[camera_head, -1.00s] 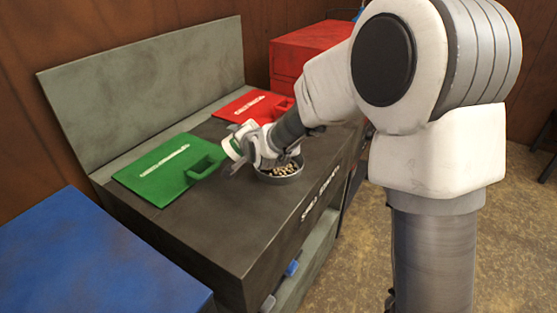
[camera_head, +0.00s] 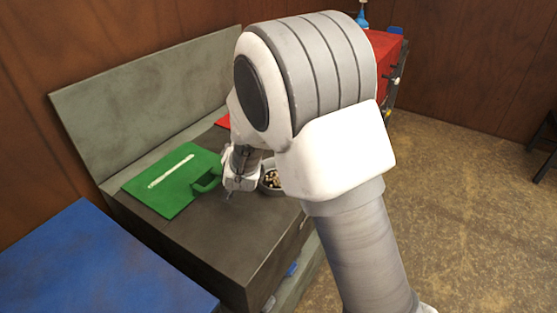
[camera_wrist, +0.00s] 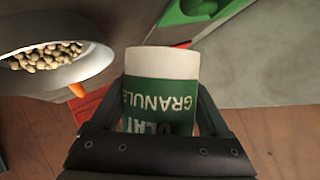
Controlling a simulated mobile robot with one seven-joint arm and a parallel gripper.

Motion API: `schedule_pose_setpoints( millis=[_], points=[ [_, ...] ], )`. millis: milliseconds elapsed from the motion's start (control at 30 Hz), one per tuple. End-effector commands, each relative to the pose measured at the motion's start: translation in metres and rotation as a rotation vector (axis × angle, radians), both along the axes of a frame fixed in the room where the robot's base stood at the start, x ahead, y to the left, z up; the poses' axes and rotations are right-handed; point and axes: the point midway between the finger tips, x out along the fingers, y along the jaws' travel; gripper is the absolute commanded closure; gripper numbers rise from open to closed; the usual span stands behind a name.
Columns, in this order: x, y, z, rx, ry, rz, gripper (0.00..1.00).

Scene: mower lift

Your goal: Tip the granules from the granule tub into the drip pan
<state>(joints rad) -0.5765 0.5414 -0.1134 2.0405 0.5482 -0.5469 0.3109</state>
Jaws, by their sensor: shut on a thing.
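My gripper (camera_wrist: 160,125) is shut on the granule tub (camera_wrist: 160,90), a white and green cup with lettering that reads upside down in the wrist view. I cannot see into the tub, so its contents are hidden. The drip pan (camera_wrist: 97,62) is a round grey dish at the upper left, apart from the tub, with pale granules (camera_wrist: 45,57) lying in it. In the head view the drip pan (camera_head: 268,190) sits on the dark bench, partly hidden by my arm. My gripper (camera_head: 230,190) is just left of it there; I cannot clearly make out the tub.
A green case (camera_head: 175,180) lies on the bench left of my gripper. A red case (camera_head: 223,121) behind is mostly hidden by my arm. A grey panel (camera_head: 150,95) backs the bench. A blue surface (camera_head: 95,260) is at front left. The bench front (camera_head: 230,240) is clear.

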Motion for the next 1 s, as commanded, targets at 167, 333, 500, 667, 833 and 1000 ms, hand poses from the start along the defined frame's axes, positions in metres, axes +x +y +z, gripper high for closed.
schedule_pose_setpoints(
  millis=[167,333,500,667,833,1000],
  points=[
    [-0.002,0.006,0.003,-0.087,-0.016,0.001,0.78],
    [-0.002,0.012,0.003,-0.178,-0.036,0.002,0.78],
    [-0.003,0.017,0.001,-0.279,-0.057,0.002,0.78],
    [-0.004,0.02,0.004,-0.361,-0.075,0.0,0.78],
    [-0.005,0.023,0.006,-0.429,-0.089,0.001,0.78],
    [-0.005,0.025,0.008,-0.47,-0.098,-0.001,0.78]
  ],
)
